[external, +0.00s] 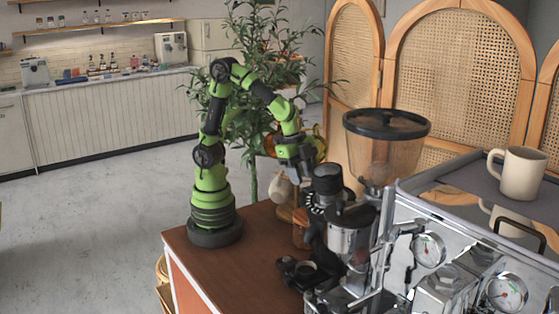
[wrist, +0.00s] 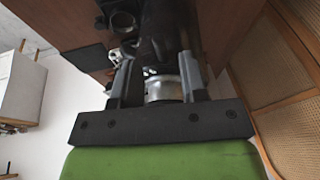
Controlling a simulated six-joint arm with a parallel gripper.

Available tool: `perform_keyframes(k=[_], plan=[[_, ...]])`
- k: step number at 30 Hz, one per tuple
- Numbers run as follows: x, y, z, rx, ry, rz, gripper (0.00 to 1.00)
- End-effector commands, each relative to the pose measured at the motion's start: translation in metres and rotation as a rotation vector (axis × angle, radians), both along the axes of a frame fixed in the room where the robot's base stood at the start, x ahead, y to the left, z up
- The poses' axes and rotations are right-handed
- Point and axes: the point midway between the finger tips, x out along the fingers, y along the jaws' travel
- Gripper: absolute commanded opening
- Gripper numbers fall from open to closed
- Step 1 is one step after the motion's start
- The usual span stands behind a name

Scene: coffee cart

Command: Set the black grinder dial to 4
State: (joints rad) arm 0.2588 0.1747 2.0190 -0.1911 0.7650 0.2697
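The grinder is at the right of the arm in the external view, with a clear hopper (external: 385,150) under a black lid. A black ridged part (external: 316,200), which looks like the grinder dial, sits below a dark cap; its numbers are too small to read. My gripper (external: 298,176) points down just left of the dark cap. In the wrist view my gripper (wrist: 157,66) has its two fingers apart. A silver round part (wrist: 163,88) and a dark body (wrist: 160,35) show between and beyond them. I cannot tell whether the fingers touch anything.
A chrome espresso machine (external: 450,270) with gauges stands at the front right, and a cream mug (external: 519,173) is on its top. The brown cart top (external: 232,275) is clear in front of my base. A plant (external: 262,80) stands behind the arm.

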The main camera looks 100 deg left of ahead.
Motion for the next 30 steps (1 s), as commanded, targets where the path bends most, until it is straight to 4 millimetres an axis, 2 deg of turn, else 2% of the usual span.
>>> perform_keyframes(k=[1,6,12,30], plan=[[-0.002,0.0,0.012,-0.002,-0.009,-0.002,0.4],[-0.011,0.003,0.042,-0.002,-0.009,0.0,0.4],[-0.017,0.004,0.063,-0.001,-0.004,0.0,0.4],[-0.02,0.006,0.067,0.001,-0.005,0.004,0.4]])
